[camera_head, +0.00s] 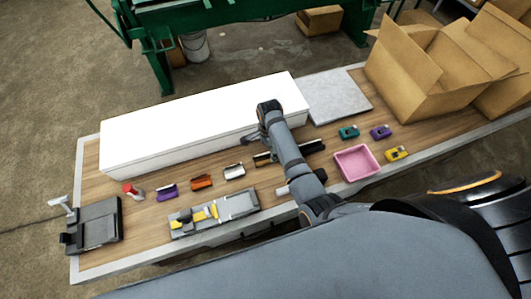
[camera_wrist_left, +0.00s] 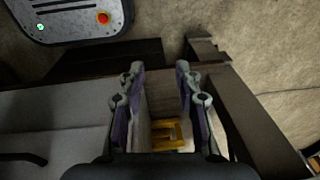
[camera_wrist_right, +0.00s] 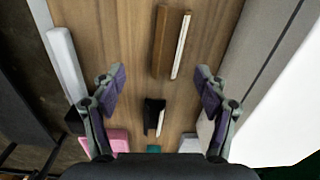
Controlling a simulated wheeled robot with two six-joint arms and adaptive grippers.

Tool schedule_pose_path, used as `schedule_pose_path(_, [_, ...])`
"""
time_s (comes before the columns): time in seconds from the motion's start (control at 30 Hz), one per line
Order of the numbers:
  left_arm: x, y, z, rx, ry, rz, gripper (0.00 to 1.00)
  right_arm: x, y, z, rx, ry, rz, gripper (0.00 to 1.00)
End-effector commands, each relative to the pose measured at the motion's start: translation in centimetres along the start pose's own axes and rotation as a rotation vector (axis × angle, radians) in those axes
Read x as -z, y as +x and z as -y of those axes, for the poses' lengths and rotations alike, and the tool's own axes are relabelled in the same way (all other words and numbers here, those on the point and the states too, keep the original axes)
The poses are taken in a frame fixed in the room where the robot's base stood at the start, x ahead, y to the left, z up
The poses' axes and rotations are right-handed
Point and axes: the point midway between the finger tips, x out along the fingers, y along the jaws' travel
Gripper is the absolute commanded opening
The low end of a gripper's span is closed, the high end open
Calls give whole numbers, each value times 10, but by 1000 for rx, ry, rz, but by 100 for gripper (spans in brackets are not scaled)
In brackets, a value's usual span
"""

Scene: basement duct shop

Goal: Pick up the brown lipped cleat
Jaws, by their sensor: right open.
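The brown lipped cleat (camera_wrist_right: 160,42) looks like a long narrow brown bar on the wooden bench. A thin pale strip (camera_wrist_right: 181,46) runs along its right side in the right wrist view; I cannot tell whether it is part of it. In the head view a brown piece (camera_head: 262,160) lies beside my right arm, partly hidden by it. My right gripper (camera_wrist_right: 159,76) is open and empty above the bench, with the brown bar ahead of its fingertips. My left gripper (camera_wrist_left: 159,70) is open and empty, away from the bench items, and outside the head view.
A black piece (camera_wrist_right: 152,112) lies below the brown bar in the right wrist view. A long white box (camera_head: 200,122) lines the back. A pink tray (camera_head: 356,162), teal (camera_head: 348,132), purple (camera_head: 380,131) and yellow (camera_head: 397,153) items, and cardboard boxes (camera_head: 405,75) are at right.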

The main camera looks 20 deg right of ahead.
Motion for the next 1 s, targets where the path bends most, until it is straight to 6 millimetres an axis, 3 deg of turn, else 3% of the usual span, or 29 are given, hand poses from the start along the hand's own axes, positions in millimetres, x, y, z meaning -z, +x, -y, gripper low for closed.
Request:
schedule_pose_path(0.1, [7, -1, 0, 0, -1, -10, 34, -10, -8, 12, -17, 93, 6, 74])
schedule_pose_path(0.23, [6, -1, 0, 0, -1, -8, 34, -11, -6, 12, -22, 112, 5, 74])
schedule_pose_path(0.4, [-7, -1, 0, -1, 0, 10, 34, -10, 20, 11, -24, 111, 4, 74])
schedule_pose_path(0.5, [-18, 19, -3, -1, 1, 24, 34, -10, 43, 12, -19, 111, 4, 74])
schedule_pose_path(0.6, [-22, 22, -4, -3, 0, 29, 34, -10, 47, 12, -18, 110, 5, 74])
schedule_pose_path(0.8, [-11, 26, -4, -3, -1, 13, 34, -10, 50, 12, -18, 110, 5, 74])
schedule_pose_path(1.0, [-6, 60, -7, -2, -1, -1, 34, -7, 77, 14, -18, 109, 4, 74])
